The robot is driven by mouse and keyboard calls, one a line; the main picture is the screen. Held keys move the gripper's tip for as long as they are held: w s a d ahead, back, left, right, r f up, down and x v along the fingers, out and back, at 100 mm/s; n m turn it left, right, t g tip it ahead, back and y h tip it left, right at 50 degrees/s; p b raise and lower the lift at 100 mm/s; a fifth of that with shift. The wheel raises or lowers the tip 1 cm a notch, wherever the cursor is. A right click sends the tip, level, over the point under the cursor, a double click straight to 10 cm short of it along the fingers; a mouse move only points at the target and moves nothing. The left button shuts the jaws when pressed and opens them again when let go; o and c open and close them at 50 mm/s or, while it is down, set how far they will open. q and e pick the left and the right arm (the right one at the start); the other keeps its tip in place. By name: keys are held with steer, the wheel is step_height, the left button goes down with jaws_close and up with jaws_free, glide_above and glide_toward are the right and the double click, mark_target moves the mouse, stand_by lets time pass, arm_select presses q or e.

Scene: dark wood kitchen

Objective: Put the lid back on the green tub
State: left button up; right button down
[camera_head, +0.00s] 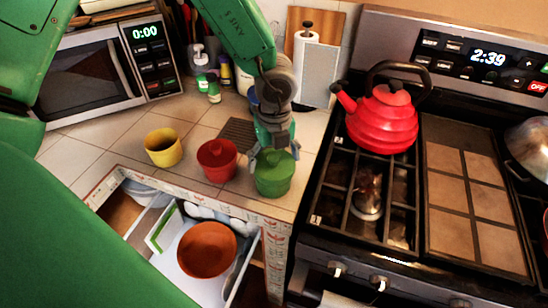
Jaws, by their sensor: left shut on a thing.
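The green tub (273,187) stands on the tiled counter near its front edge, left of the stove. A green lid (275,164) is at the tub's mouth and looks roughly level. I cannot tell whether it is fully seated. My left gripper (273,155) reaches down from above and is shut on the green lid, its fingers hiding the lid's top. My right gripper is not in view.
A red tub (217,161) and an open yellow tub (163,147) stand to the left. An open drawer below holds a brown bowl (207,250). A red kettle (382,118) sits on the stove at right. A dark trivet (238,133) lies behind.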

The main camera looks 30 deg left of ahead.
arm_select(q)
steer(key=shift+d, duration=0.25)
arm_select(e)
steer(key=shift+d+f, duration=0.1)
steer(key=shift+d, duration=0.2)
arm_select(q)
steer(key=shift+a, duration=0.15)
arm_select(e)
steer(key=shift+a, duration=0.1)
arm_select(q)
steer(key=shift+a+f, duration=0.15)
steer(key=shift+a, duration=0.4)
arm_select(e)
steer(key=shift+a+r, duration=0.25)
arm_select(q)
steer(key=shift+d, duration=0.2)
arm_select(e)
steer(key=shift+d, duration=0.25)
arm_select(q)
steer(key=o, duration=0.8)
steer(key=shift+o, duration=0.2)
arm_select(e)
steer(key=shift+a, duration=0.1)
arm_select(q)
steer(key=shift+a, duration=0.15)
